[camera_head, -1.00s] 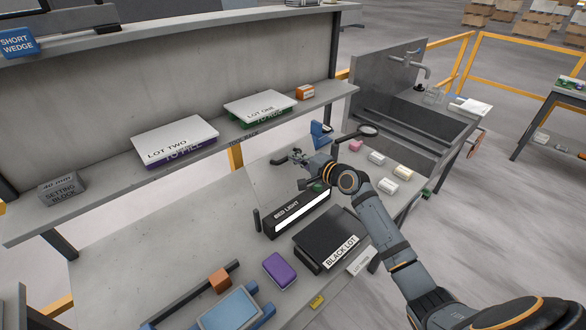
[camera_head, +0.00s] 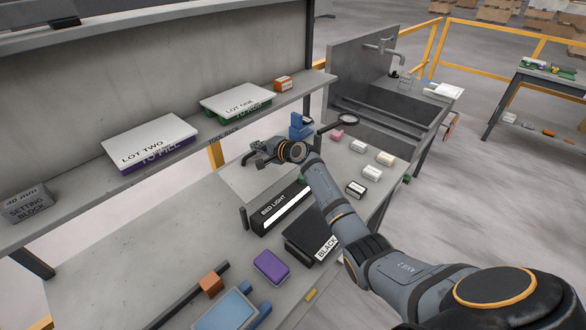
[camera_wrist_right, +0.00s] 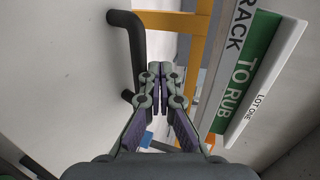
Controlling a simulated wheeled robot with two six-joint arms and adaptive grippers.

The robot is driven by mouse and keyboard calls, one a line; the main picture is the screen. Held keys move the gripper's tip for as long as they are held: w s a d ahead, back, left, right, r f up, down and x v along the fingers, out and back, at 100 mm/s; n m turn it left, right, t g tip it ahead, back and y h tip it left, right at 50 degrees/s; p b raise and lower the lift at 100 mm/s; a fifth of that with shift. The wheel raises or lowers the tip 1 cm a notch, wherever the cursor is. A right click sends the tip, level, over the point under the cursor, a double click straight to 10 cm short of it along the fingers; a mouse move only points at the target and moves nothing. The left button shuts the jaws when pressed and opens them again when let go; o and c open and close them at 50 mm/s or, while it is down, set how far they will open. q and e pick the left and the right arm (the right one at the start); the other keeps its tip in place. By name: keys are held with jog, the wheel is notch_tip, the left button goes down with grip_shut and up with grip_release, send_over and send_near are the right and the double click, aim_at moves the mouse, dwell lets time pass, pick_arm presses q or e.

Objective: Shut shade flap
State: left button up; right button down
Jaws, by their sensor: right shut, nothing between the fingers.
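The long black BED LIGHT box (camera_head: 262,219) with a bright white strip lies on the bench. No part labelled as a shade flap shows; I cannot tell which part it is. A dark upright post (camera_head: 244,217) stands at the left end of the box. My right gripper (camera_head: 252,158) is shut and empty above the back of the pale slab, behind the box and below the shelf. In the right wrist view its closed fingers (camera_wrist_right: 160,78) are near a dark bent bar (camera_wrist_right: 138,45) on a pale surface; touching cannot be judged. My left gripper is out of view.
The shelf above holds the LOT ONE stack (camera_head: 237,101) and LOT TWO stack (camera_head: 150,142). A blue stand (camera_head: 299,128) and magnifier (camera_head: 347,120) are behind my wrist. The BLACK LOT box (camera_head: 308,236) and purple block (camera_head: 271,267) lie in front.

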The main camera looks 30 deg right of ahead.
jog(key=shift+w+a+f+b, duration=0.25)
jog(key=shift+w+f+b, duration=0.15)
jog(key=shift+w+f, duration=0.2)
jog(key=shift+r, duration=0.1)
